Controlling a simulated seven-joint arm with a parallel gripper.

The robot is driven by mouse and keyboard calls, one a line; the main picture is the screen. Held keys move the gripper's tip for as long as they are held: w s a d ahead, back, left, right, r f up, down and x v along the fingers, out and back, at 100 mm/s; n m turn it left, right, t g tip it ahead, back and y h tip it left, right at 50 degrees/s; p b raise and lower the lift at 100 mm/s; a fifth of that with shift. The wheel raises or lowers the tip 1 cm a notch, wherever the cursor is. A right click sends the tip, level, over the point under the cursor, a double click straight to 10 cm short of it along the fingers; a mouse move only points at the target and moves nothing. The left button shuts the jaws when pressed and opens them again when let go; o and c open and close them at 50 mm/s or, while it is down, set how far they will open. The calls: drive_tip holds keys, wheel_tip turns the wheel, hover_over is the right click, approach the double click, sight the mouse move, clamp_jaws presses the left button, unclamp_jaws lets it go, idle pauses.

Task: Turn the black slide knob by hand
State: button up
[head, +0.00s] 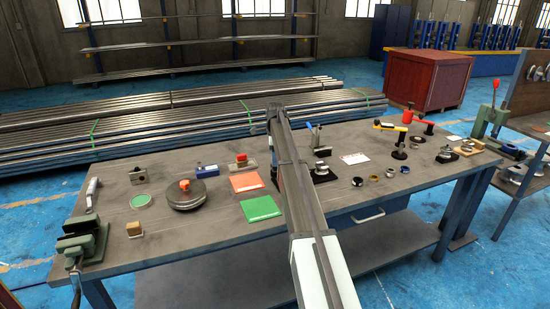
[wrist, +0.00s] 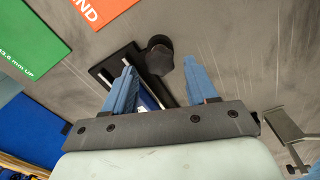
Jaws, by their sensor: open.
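The black slide knob (wrist: 160,60) shows in the wrist view as a dark lobed knob with a round black part behind it. It sits beside a black plate (wrist: 103,71) with a light metal strip, partly covered by my left finger. My gripper (wrist: 159,66) is open, with its two blue fingers on either side of the knob in the picture. Gaps show between the knob and both fingers. I cannot tell the height between fingertips and knob. In the head view my arm hides the knob and most of the gripper.
In the head view, an orange card (head: 246,182) and a green card (head: 260,208) lie left of my arm on the workbench (head: 170,250). A round grey disc (head: 187,199) stands farther left. A metal fixture (head: 321,165) and several small rings are right of my arm.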

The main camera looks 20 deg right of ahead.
drive_tip(key=shift+f, duration=0.1)
idle(0.3)
drive_tip(key=shift+f, duration=0.9)
drive_tip(key=c, duration=0.8)
drive_tip(key=n, duration=0.3)
drive_tip(key=o, duration=0.9)
drive_tip(key=shift+c, duration=0.2)
